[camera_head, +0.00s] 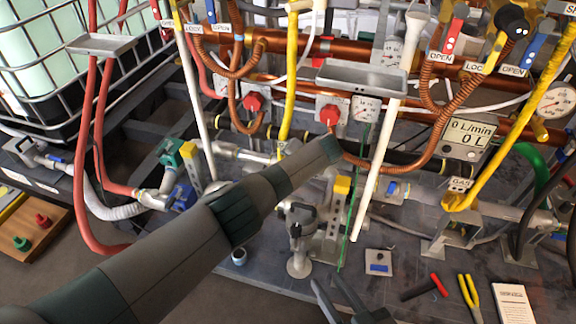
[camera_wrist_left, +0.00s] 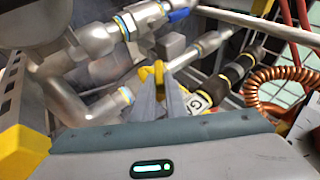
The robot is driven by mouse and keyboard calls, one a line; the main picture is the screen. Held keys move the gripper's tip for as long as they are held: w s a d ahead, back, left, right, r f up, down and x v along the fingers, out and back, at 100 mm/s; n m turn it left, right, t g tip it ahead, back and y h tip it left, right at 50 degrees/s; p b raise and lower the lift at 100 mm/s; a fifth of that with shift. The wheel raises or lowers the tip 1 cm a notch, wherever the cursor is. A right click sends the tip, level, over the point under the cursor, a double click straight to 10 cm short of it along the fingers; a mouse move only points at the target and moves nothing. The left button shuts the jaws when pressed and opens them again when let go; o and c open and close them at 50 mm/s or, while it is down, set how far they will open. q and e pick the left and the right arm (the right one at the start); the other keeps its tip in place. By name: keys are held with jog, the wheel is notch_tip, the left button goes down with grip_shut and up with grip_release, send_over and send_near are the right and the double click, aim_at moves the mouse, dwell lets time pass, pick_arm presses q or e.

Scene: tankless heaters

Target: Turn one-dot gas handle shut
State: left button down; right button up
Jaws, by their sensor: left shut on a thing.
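In the left wrist view a yellow handle (camera_wrist_left: 153,74) sits among silver pipes, beside a label with the letter G (camera_wrist_left: 197,103). The fingers of my left gripper (camera_wrist_left: 163,84) are shut on this handle and cover part of it. No dot mark on it can be made out. In the head view my left arm crosses from the lower left to the middle, and its fingers and the held handle are hidden there. My right gripper (camera_head: 327,281) shows at the bottom edge with two dark fingers spread apart and nothing between them.
Copper pipes, red, yellow and white hoses and gauges (camera_head: 365,108) crowd the back. A flow display (camera_head: 468,138) reads 0 L/min. Yellow pliers (camera_head: 469,294), a red-black tool (camera_head: 425,288) and a white sheet (camera_head: 513,303) lie at the lower right.

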pick_arm(q)
jog(key=shift+s+f, duration=0.1)
pick_arm(e)
jog(key=shift+r, duration=0.2)
pick_arm(q)
jog(key=c, duration=1.8)
grip_release()
pick_arm(e)
jog(key=shift+f, duration=0.1)
